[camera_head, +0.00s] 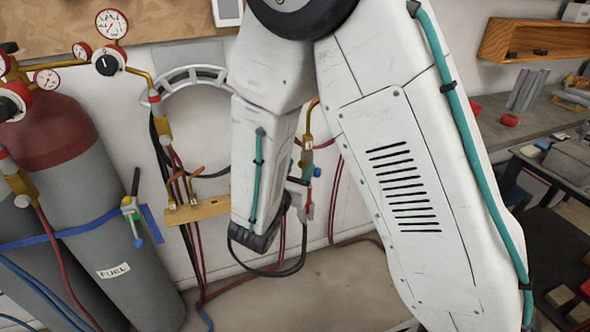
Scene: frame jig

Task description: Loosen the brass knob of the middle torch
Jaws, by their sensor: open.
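The black end of my arm, where my gripper (262,236) sits, shows low in the middle of the view. Its fingertips are mostly hidden behind my wrist, and I make out nothing held. A torch-like fitting with a red body (308,204) and a blue knob (317,172) hangs just right of my wrist; I cannot tell whether they touch. Copper-coloured torch parts (180,188) stand at a wooden ledge (198,212) left of my arm. Another torch (131,208), green-handled with a blue knob, hangs by the cylinders. No brass knob is clear, and I cannot tell which torch is the middle one.
Grey gas cylinders (118,235) with gauges stand at the left, held by a blue strap. Red and black hoses (196,265) hang along the wall. A grey workbench (530,125) with a wooden shelf (530,42) above it stands at the right. My arm covers much of the middle.

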